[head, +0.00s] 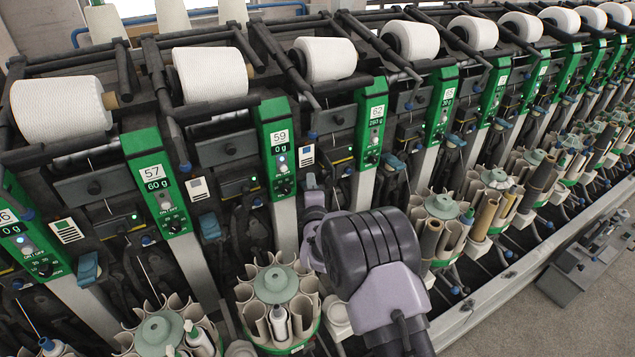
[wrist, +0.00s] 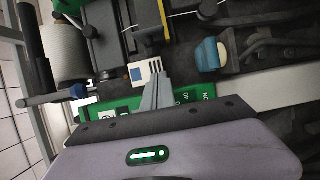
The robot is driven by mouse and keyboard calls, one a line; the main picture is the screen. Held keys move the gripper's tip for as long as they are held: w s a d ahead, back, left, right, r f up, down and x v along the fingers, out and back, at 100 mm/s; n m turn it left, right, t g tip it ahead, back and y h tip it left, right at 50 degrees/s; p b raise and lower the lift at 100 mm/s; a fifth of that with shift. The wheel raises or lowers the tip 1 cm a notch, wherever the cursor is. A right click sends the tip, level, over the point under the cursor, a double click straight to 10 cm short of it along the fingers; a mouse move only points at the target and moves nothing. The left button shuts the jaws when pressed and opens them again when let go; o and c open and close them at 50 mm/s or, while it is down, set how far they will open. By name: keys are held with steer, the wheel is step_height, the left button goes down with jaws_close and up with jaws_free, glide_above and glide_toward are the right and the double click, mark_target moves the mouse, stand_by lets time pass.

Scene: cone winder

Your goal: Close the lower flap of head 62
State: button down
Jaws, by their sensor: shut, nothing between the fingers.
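The green panel marked 62 (head: 375,112) stands upright in the machine row in the head view, with lit indicators. The lower front of head 62 is largely covered by my arm, and I cannot make out its lower flap or how far it stands open. In the wrist view my gripper (wrist: 160,77) is shut and empty. Its grey fingers reach over a green panel (wrist: 100,110), whose number I cannot read, toward a white card (wrist: 146,71). I cannot tell whether they touch anything. In the head view the fingertips are not clear.
Panel 59 (head: 277,146) stands to the left of 62. White cones (head: 325,59) sit along the top. A round bobbin magazine (head: 276,285) lies close left of my arm, another (head: 442,206) to its right. A blue lever (wrist: 211,54) is near the fingers.

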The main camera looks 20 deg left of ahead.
steer(key=shift+w+d, duration=0.55)
steer(key=shift+d, duration=0.15)
steer(key=shift+d, duration=0.1)
